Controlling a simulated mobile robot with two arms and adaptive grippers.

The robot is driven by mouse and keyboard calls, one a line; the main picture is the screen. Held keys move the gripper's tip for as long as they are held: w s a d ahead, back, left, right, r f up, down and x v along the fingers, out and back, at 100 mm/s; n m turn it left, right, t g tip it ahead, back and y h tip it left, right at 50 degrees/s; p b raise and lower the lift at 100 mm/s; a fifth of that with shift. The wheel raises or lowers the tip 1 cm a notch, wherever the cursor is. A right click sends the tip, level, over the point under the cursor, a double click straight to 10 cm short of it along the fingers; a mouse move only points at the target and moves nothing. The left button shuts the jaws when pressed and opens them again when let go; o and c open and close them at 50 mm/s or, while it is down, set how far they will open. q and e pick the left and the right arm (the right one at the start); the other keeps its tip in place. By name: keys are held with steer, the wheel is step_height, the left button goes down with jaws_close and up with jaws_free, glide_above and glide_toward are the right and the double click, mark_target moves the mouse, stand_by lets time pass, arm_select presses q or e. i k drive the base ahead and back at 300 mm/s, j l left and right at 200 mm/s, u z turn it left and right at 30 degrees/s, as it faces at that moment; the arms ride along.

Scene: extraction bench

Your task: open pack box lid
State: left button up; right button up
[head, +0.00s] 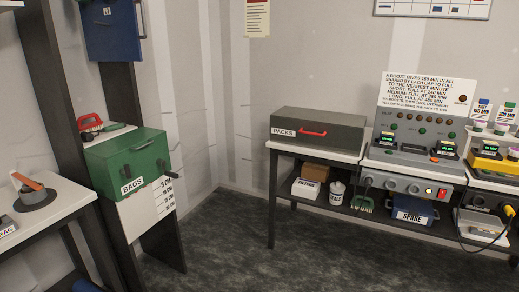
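The pack box (345,137) is a dark grey box with a white "PACKS" label (284,131). It stands at the left end of the bench in the head view. Its lid (325,115) looks closed. A red handle (313,133) shows at the front of the box. Neither of my grippers is in the head view, so nothing of mine is seen touching the box.
A control panel (422,105) and devices stand right of the box on the bench (330,156). A lower shelf holds a spare bin (414,212) and a white cup (337,190). A green bags box (127,163) stands at left. The floor (225,245) between is clear.

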mark_target(335, 130)
steer(key=i+z, duration=0.15)
steer(key=i, duration=0.3)
steer(key=i+j+z, duration=0.15)
steer(key=i, duration=0.3)
steer(key=i+j+z, duration=0.15)
steer(key=i, duration=0.3)
